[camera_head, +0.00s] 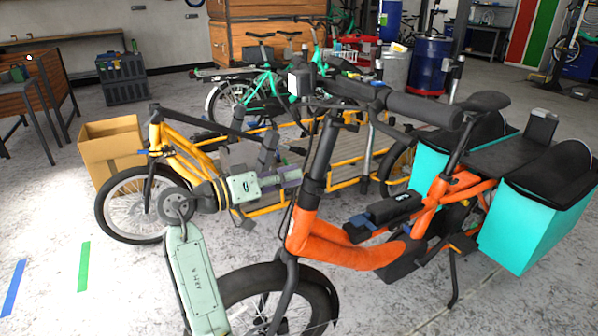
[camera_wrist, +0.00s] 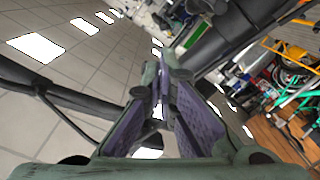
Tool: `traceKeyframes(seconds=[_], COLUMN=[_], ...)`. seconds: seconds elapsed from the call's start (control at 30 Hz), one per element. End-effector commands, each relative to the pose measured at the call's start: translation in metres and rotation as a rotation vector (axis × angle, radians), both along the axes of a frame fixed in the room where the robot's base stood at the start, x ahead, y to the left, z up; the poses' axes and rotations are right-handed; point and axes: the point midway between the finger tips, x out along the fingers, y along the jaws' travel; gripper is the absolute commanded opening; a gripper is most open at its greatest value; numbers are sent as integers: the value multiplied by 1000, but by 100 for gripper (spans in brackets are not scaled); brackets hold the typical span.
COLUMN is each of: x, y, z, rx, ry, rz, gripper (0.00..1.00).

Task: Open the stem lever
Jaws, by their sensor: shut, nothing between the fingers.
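The orange cargo bike (camera_head: 345,250) stands in front in the head view. Its dark stem (camera_head: 318,160) rises from the orange frame to the black handlebar (camera_head: 425,108). I cannot make out the stem lever clearly; small dark parts sit near the top of the stem. My gripper (camera_head: 297,176) is shut and empty, just left of the stem, pointing right toward it. I cannot tell whether it touches. In the wrist view, my gripper's purple-padded fingers (camera_wrist: 165,78) meet at their tips. A thick dark tube (camera_wrist: 232,38) runs close by at upper right, and a thinner dark bar (camera_wrist: 75,98) at left.
A yellow cargo bike (camera_head: 182,140) stands close behind my gripper, with a cardboard box (camera_head: 110,155) to its left. Teal panniers (camera_head: 535,225) hang at the orange bike's rear. Green bikes (camera_head: 265,90) stand farther back.

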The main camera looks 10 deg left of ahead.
Motion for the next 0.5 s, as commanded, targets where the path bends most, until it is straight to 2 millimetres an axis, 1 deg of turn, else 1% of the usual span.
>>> traceKeyframes(seconds=[0.43, 0.47, 0.5], x=[55, 55, 48], y=[-73, -73, -72], z=[-2, -5, -12], rx=[0, -1, -2], ry=[1, 3, 2], rz=[-1, 2, 5], gripper=[0, 0, 0])
